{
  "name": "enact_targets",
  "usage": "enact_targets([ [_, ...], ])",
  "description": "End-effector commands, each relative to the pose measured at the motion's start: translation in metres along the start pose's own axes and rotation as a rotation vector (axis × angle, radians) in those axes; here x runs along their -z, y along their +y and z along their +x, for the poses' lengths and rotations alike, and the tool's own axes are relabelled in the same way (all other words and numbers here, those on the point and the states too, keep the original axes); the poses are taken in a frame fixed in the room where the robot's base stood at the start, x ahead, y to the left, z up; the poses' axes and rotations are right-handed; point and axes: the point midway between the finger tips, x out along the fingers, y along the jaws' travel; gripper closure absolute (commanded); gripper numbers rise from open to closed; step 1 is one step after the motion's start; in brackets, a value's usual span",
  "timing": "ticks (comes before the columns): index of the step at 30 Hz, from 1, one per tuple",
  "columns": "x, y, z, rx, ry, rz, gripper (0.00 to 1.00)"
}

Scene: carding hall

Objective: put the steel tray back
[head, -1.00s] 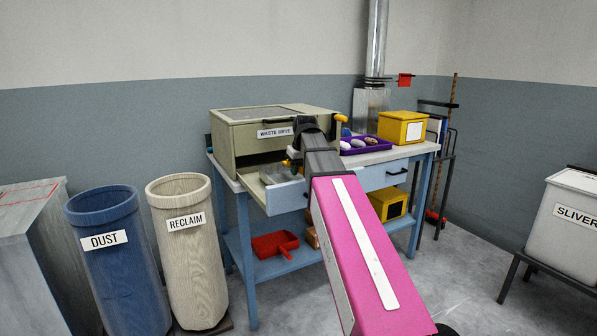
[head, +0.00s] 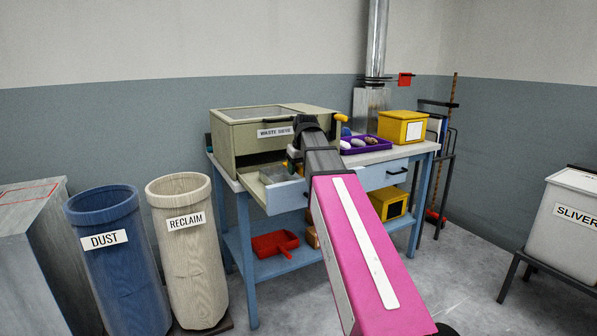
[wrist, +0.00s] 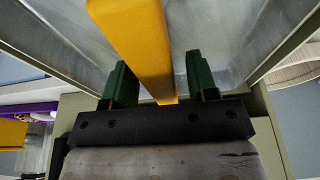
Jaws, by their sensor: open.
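The waste sieve (head: 265,132) is a beige box on the bench. A beige drawer (head: 287,198) sticks out at its lower front. The grey steel tray (head: 270,175) shows partly inside that drawer, the rest hidden by my arm. In the wrist view, bare steel (wrist: 226,50) lies on both sides of a yellow bar (wrist: 130,35), which looks like the tray's handle. My gripper (wrist: 160,78) is open, with one green finger on each side of the bar and gaps visible. It also shows in the head view (head: 294,160), mostly hidden behind my arm.
A purple tray (head: 366,150) with several items and a yellow box (head: 402,127) stand on the bench to the right. The dust bin (head: 117,270) and reclaim bin (head: 190,260) stand on the floor at left. A red dustpan (head: 274,244) lies on the lower shelf.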

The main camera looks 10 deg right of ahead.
Motion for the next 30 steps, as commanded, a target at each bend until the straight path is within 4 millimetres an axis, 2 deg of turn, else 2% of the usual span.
enact_targets([
  [12, 0.000, 0.000, -0.068, -0.001, 0.003, 0.000, 0.47],
  [18, 0.000, 0.001, -0.095, -0.001, 0.002, 0.000, 0.47],
  [24, 0.000, 0.000, -0.110, 0.000, 0.001, 0.000, 0.47],
  [30, 0.000, 0.000, -0.113, 0.000, 0.000, 0.000, 0.47],
])
